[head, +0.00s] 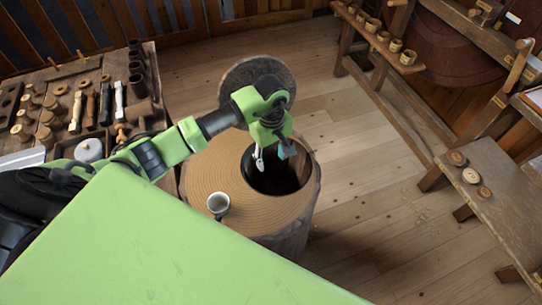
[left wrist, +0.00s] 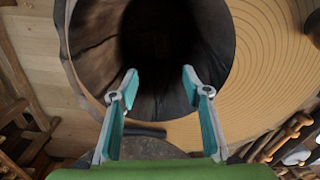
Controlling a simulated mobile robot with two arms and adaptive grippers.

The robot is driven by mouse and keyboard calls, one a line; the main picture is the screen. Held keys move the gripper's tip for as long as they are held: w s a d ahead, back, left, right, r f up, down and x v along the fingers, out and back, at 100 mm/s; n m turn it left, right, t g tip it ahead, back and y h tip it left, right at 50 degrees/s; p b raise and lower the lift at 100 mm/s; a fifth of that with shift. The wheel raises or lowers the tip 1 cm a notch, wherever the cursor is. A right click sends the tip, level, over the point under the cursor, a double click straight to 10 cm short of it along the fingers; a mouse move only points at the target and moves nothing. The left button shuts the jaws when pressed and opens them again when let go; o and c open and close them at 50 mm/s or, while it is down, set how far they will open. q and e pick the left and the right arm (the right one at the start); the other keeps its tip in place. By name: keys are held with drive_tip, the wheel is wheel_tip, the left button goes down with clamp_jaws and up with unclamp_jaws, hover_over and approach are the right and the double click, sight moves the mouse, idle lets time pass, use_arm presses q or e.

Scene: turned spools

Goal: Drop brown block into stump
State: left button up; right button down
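The stump (head: 215,165) is a wide wooden trunk with a ringed top and a deep, dark round hollow (head: 270,180). Its pale ringed top also shows in the left wrist view (left wrist: 270,85). My left gripper (head: 272,157) is over the hollow, pointing down. In the left wrist view its teal fingers (left wrist: 160,85) are spread apart with nothing between them, facing the dark opening. I cannot make out a brown block in either view; the inside of the hollow is too dark to read. My right gripper is not in view.
A round wooden slab (head: 258,72) is behind the stump. A tool-covered bench (head: 60,150) is at left; a low bench (head: 500,205) with several small round pieces is at right. Floor right of the stump is clear.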

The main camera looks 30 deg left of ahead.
use_arm(q)
wheel_tip(320, 180, up, 12)
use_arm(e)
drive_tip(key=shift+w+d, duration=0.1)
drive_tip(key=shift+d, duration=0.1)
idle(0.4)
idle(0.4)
